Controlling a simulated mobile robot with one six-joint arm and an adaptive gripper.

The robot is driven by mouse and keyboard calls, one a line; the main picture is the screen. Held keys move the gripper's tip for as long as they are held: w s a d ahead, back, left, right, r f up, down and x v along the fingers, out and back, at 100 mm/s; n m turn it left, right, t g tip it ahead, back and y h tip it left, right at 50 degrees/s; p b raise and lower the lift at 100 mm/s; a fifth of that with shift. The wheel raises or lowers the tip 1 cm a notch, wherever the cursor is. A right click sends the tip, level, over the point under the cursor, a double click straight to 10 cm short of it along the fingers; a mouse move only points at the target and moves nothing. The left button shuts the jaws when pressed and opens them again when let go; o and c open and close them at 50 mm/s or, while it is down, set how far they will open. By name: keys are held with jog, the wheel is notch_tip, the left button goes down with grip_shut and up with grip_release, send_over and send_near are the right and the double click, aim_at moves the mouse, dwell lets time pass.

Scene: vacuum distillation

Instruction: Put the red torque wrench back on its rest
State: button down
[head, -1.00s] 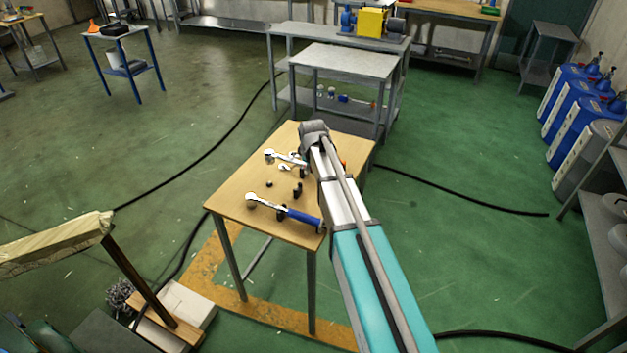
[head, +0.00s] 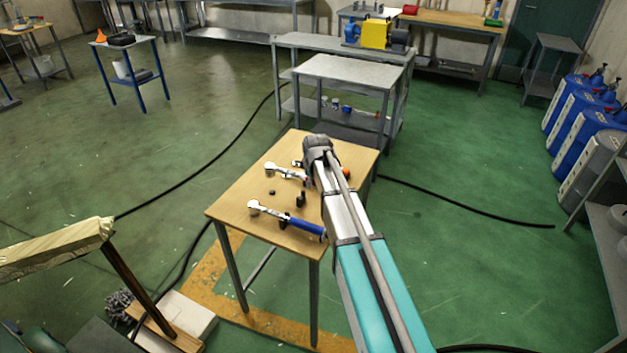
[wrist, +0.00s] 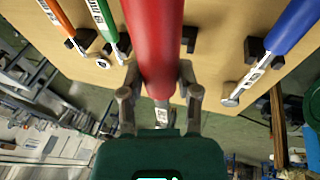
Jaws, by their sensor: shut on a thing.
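The red torque wrench shows its thick red handle (wrist: 154,40) in the wrist view. My gripper (wrist: 158,78) is shut on that handle, with one finger on each side. In the head view the wrench's silver head (head: 270,169) points left over the table, and my gripper (head: 317,147) and wrist hide most of its handle. Small black rest blocks (head: 301,200) stand on the wooden table (head: 235,200) between the red wrench and the blue one; another black block (wrist: 189,36) shows beside the red handle. I cannot tell whether the wrench touches a rest.
A blue-handled wrench (head: 305,226) lies on black blocks at the table's near side. In the wrist view a green-handled wrench (wrist: 105,20) and an orange-handled one (wrist: 58,17) lie to the left. A grey metal table (head: 350,72) stands behind.

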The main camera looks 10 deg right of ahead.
jog(key=shift+f+b, duration=2.8)
jog(key=shift+f, duration=0.15)
jog(key=shift+a+f+b, duration=0.1)
jog(key=shift+f+b, duration=1.4)
jog(key=shift+b, duration=0.1)
jog(key=shift+c, duration=1.2)
grip_release()
jog(key=shift+r, duration=0.2)
notch_tip(320, 180, up, 9)
jog(key=p, duration=0.9)
jog(key=shift+f, duration=0.15)
jog(key=shift+s, duration=0.1)
jog(key=s+d+r+m+g+p, duration=0.1)
jog(key=s+m, duration=0.4)
jog(key=s, duration=0.9)
jog(key=s+d+r+m+g+p, duration=0.1)
jog(key=s+m, duration=0.5)
jog(key=s, duration=0.9)
jog(key=shift+g+p, duration=0.6)
jog(key=shift+g, duration=0.4)
